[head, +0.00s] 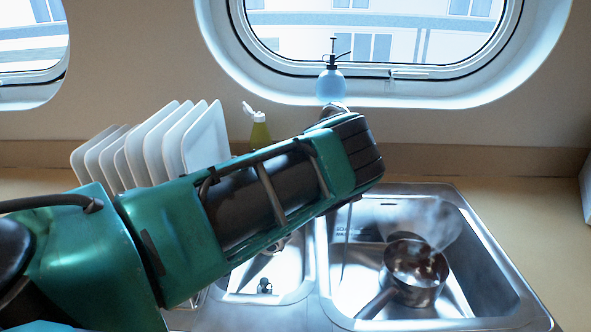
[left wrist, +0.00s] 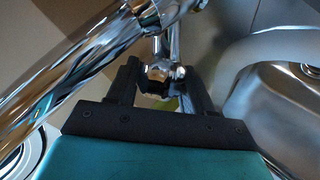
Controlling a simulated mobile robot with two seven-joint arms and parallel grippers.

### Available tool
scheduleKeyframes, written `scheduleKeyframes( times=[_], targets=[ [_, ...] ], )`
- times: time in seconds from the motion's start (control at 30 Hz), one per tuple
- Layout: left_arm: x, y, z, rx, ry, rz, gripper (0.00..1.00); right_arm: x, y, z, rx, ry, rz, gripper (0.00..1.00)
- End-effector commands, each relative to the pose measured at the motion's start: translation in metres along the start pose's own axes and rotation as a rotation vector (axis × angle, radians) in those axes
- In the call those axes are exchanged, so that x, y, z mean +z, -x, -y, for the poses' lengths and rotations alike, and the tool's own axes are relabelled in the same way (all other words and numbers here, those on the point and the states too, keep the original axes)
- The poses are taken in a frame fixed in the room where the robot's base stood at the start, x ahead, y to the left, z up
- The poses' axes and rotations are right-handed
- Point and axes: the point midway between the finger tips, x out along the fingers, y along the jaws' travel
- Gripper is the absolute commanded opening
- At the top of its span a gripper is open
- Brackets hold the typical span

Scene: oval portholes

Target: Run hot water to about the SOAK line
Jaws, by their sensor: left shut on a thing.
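The right basin (head: 468,262) of the steel sink holds a saucepan (head: 413,294) with dark brown residue inside. Steam (head: 436,222) rises from around the pan. Small, faint lettering, apparently SOAK, with a line (head: 343,229) shows on the basin's back left wall; I cannot make out the water level against it. In the left wrist view, my left gripper (left wrist: 162,78) is shut on a chrome tap handle (left wrist: 160,72), beside a thick chrome tube (left wrist: 75,72). In the head view my left arm hides the gripper and most of the tap. My right gripper is not in view.
The left basin (head: 262,276) is partly behind my arm. White plates (head: 158,143) stand in a rack at the left. A green bottle (head: 260,132) and a blue spray bottle (head: 330,85) stand behind the sink. Counter right of the sink is clear.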

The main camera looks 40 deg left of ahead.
Motion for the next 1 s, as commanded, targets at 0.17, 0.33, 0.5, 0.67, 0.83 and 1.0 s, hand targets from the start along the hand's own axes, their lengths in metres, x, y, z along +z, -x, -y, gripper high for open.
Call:
scheduleKeyframes(
  times=[0.17, 0.33, 0.5, 0.67, 0.83, 1.0],
  targets=[
    [-0.0001, -0.0001, -0.0005, -0.018, 0.007, 0.0, 0.21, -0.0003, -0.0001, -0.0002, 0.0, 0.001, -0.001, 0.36],
    [-0.0003, -0.0001, -0.0002, -0.02, 0.007, 0.0, 0.21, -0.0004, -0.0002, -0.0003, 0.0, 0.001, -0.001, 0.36],
    [-0.0003, -0.0002, -0.0003, -0.02, 0.007, 0.0, 0.52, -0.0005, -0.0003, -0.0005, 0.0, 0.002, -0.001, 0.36],
    [-0.0002, -0.0002, -0.0001, -0.019, 0.007, 0.0, 0.67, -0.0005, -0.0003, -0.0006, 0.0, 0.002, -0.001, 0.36],
    [0.0, -0.0001, 0.0, -0.02, 0.007, 0.0, 0.72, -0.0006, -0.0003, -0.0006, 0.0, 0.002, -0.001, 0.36],
    [0.0005, 0.0008, -0.0007, -0.02, 0.007, 0.0, 0.72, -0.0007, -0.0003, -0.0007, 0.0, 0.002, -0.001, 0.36]
  ],
)
